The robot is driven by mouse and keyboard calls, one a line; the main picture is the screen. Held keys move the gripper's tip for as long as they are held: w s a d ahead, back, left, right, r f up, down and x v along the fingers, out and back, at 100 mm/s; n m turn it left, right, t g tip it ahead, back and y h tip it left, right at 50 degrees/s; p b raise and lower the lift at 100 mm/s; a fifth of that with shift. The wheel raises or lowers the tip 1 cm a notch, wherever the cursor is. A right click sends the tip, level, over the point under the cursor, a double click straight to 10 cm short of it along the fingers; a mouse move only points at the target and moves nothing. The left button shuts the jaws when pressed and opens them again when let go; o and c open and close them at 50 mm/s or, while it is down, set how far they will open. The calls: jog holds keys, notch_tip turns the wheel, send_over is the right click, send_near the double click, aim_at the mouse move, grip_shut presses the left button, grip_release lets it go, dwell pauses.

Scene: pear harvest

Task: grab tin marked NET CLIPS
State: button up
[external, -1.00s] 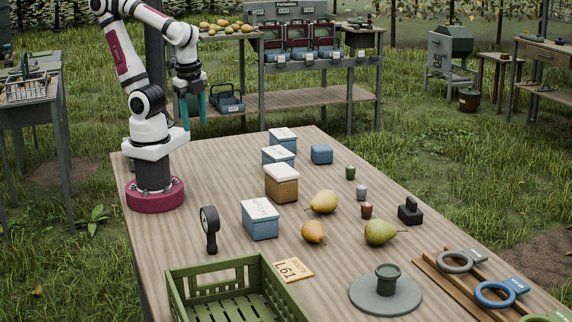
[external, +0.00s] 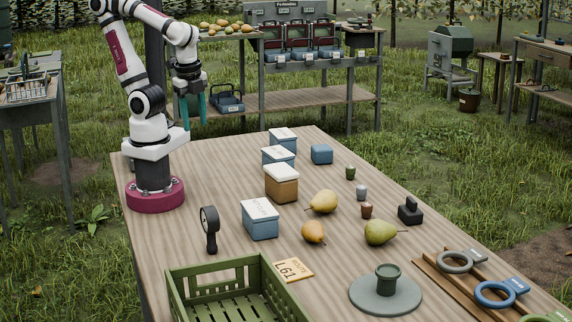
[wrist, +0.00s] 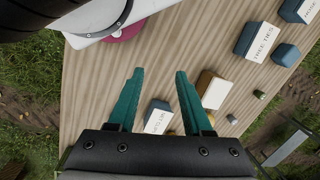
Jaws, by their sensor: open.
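The tin marked NET CLIPS (external: 260,222) is a blue box with a white lettered lid, standing on the table. The tin is well away from the fingertips in the external view.
A brown tin (external: 281,186) stands just behind, then a blue tin marked TREE TIES (wrist: 262,41) and another blue tin (external: 283,142). Pears (external: 323,202) lie to the right.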

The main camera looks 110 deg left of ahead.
jog(key=o, duration=0.8)
jog(key=m+h, duration=0.2)
jog(key=m, duration=0.2)
send_over(260, 219)
jog(key=s+a, duration=0.2)
jog(key=a, duration=0.2)
notch_tip(260, 219, down, 6)
jog(key=f, duration=1)
jog(key=a+f, duration=0.1)
jog(key=f, duration=0.4)
jog(key=shift+s+f, duration=0.2)
jog(key=shift+s, duration=0.05)
